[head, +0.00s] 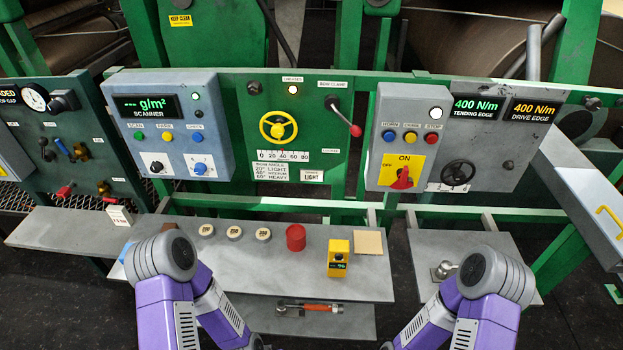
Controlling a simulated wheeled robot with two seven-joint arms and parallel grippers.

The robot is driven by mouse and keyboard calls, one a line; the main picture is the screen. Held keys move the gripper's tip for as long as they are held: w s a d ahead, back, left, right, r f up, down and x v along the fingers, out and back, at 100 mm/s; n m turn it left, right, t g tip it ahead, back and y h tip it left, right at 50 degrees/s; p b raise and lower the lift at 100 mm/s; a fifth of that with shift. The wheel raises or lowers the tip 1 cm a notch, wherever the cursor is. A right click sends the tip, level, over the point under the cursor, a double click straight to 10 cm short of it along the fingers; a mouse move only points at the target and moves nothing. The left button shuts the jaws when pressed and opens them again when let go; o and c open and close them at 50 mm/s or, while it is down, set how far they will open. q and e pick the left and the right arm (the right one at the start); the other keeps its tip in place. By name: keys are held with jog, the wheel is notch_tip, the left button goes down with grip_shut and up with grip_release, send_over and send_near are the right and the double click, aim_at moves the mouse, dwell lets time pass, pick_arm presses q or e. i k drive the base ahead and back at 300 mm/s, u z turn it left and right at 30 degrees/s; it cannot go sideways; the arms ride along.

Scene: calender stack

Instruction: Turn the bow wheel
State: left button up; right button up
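The bow wheel (278,126) is a yellow spoked handwheel on the green middle panel (318,108). A scale marked 0 to 80 (283,156) sits just below it, with a plate listing bow angles (272,173) under that. A small tag reading LIGHT (312,177) is at its lower right. The bow clamp lever (345,117), with a red knob, is to the wheel's right and slants down to the right. Nothing touches the wheel. My two purple arms show at the bottom left and bottom right, but their grippers are below the picture, out of view.
The scanner box (170,125) is left of the wheel, and a switch box (408,138) with a red knob is right. A grey shelf (350,280) below holds round labelled discs, a red cup (296,237) and a yellow gauge (338,258). Space before the wheel is clear.

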aim_at(278, 131)
jog(key=z, duration=0.5)
jog(key=k, duration=0.3)
jog(key=u, duration=1.65)
jog(key=i, duration=0.8)
jog(key=z, duration=0.1)
